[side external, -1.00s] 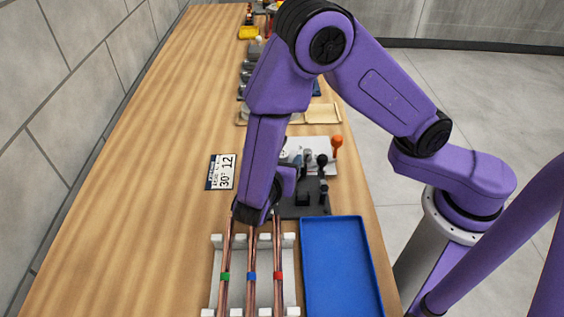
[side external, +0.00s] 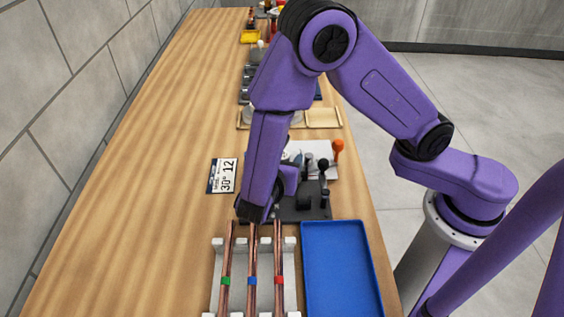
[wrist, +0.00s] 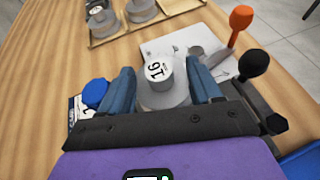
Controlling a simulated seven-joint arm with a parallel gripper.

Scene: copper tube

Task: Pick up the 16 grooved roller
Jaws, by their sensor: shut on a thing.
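The grooved roller (wrist: 158,75), a pale cylinder with "16" on its top face, stands between the two blue fingers of my gripper (wrist: 161,80) in the wrist view. The fingers close on its sides, one left and one right. A wider pale round part shows below its top; the grooves cannot be made out. In the side external view my arm hides the roller and the fingertips; the dark wrist end sits just behind the copper tubes (side external: 252,262).
The tubes lie in a white rack (side external: 216,262) beside a blue tray (side external: 342,270). Around my gripper stand an orange-knobbed lever (wrist: 240,18), a black-knobbed lever (wrist: 253,65) and a blue round cap (wrist: 95,92). A number card (side external: 222,176) lies left. The table's left side is clear.

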